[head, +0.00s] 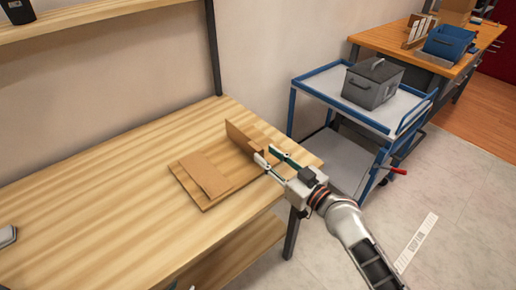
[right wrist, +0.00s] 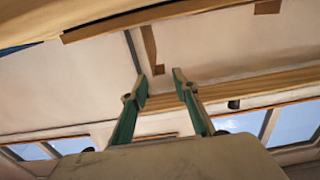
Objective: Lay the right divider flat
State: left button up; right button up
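A flat wooden base (head: 228,190) lies on the table near its right front corner. One thin brown divider (head: 208,175) lies flat on its left part. The right divider (head: 240,138) stands upright at the base's right side, partly hidden by my gripper. My right gripper (head: 265,153) is at the near end of the right divider. Its two fingers are apart, and I cannot tell whether they touch the divider. In the right wrist view the open fingers (right wrist: 159,80) show nothing between them except background.
The wooden table (head: 90,215) is largely clear to the left. A grey item (head: 7,236) is cut off at the left edge. A shelf (head: 85,18) hangs above. A blue cart (head: 335,90) with a grey box (head: 371,88) stands beyond the table's right end.

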aim_at(262, 150)
jog(key=shift+x, duration=2.4)
jog(key=shift+s, duration=0.1)
grip_shut()
jog(key=shift+d+m, duration=0.15)
jog(key=shift+m, duration=0.15)
jog(key=shift+w+d+m, duration=0.65)
jog(key=shift+d+m, duration=0.05)
jog(key=shift+m, duration=0.5)
jog(key=shift+w+d+f+m, duration=0.25)
jog(key=shift+w+d+m, duration=0.2)
jog(key=shift+m, duration=0.55)
jog(key=shift+w+d+f+m, duration=0.25)
jog(key=shift+d+m, duration=0.25)
jog(key=shift+m, duration=0.5)
